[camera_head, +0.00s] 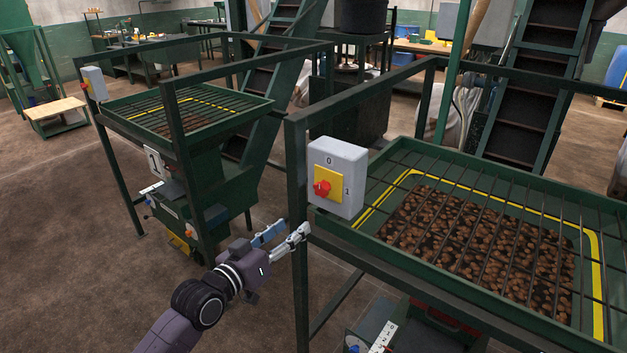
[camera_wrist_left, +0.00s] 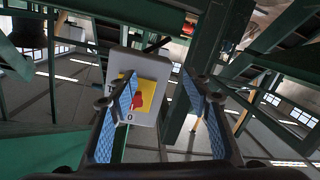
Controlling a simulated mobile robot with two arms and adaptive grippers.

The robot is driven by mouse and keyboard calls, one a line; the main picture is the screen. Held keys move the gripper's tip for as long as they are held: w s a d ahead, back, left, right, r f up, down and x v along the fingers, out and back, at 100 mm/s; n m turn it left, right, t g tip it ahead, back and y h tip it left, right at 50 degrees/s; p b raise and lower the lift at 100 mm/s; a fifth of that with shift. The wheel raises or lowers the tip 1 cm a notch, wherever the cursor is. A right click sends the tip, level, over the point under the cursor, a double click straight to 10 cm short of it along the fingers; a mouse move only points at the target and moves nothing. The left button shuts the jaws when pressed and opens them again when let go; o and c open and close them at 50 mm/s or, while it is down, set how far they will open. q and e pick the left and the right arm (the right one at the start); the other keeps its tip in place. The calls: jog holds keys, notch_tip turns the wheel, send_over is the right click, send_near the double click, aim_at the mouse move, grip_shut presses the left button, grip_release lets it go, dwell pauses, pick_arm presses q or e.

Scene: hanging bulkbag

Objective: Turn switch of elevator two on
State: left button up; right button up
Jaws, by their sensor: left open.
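A grey switch box (camera_head: 338,178) with a yellow plate and a red knob (camera_head: 322,188) is fixed to the near green frame. It is marked 0 at the top and 1 at the right; I cannot tell which mark the knob points to. My left gripper (camera_head: 285,233) is open and empty, below and left of the box, apart from it. In the left wrist view the box (camera_wrist_left: 146,63) and red knob (camera_wrist_left: 138,101) show beyond the fingers (camera_wrist_left: 160,84), nearer the left finger. My right gripper is not in view.
The near frame's green post (camera_head: 298,260) stands right beside my left gripper. A grated hopper (camera_head: 480,235) with brown lumps lies right of the box. Another hopper (camera_head: 185,108) with its own switch box (camera_head: 94,83) and a sign marked 1 (camera_head: 153,162) stands farther left.

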pick_arm(q)
jog(key=h, duration=0.2)
send_near(319, 191)
jog(key=w+d, duration=0.1)
jog(key=d, duration=0.1)
jog(key=shift+m, duration=0.4)
jog(key=p+x, duration=0.1)
jog(key=x, duration=0.2)
jog(key=p+x, duration=0.1)
jog(key=x, duration=0.3)
jog(key=shift+w+a, duration=0.2)
jog(key=shift+w, duration=0.15)
jog(key=c, duration=1.2)
jog(key=shift+o, duration=0.2)
